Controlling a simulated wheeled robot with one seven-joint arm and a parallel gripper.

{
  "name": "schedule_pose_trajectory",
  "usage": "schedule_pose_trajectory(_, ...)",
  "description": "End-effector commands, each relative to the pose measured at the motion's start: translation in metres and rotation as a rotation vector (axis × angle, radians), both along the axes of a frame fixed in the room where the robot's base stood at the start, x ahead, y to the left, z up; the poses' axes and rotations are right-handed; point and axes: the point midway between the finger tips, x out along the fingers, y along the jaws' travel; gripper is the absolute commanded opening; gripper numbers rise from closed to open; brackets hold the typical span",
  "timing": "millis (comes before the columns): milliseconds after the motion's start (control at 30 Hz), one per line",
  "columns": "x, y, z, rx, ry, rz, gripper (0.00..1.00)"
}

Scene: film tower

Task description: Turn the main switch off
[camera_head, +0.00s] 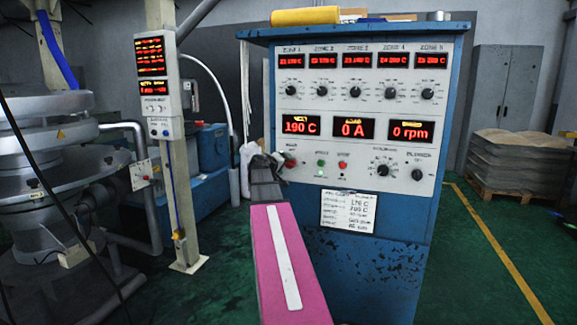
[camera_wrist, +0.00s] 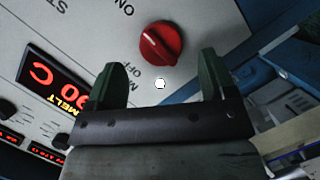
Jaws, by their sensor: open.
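The main switch (camera_wrist: 161,43) is a round red knob with a white mark, on the pale panel with ON and OFF lettering beside it. Its white mark lies on the side of the knob toward ON. In the head view the red knob (camera_head: 291,162) shows at the panel's lower left, partly hidden by my gripper. My gripper (camera_wrist: 163,72) is open, its two dark green fingers spread to either side below the knob in the wrist view. No contact with the knob shows. In the head view my gripper (camera_head: 272,158) is close to the panel's left edge.
The blue control cabinet (camera_head: 365,265) has displays reading 190 C, 0 A and 0 rpm. A green button (camera_head: 320,163), a red button (camera_head: 342,165) and black knobs sit right of the switch. A post with a display box (camera_head: 157,85) stands left.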

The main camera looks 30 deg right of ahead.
Motion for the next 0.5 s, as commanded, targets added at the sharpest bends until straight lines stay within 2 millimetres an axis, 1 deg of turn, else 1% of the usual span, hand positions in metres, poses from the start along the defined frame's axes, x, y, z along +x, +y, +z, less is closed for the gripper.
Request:
schedule_pose_trajectory(33, 0.006, -0.009, -0.002, 0.001, 0.001, -0.002, 0.77)
schedule_pose_trajectory(200, 0.014, -0.027, -0.006, 0.0, 0.0, -0.001, 0.77)
schedule_pose_trajectory(333, 0.017, -0.034, -0.008, 0.0, 0.0, -0.001, 0.77)
schedule_pose_trajectory(500, 0.018, -0.036, -0.009, 0.001, 0.0, 0.001, 0.77)
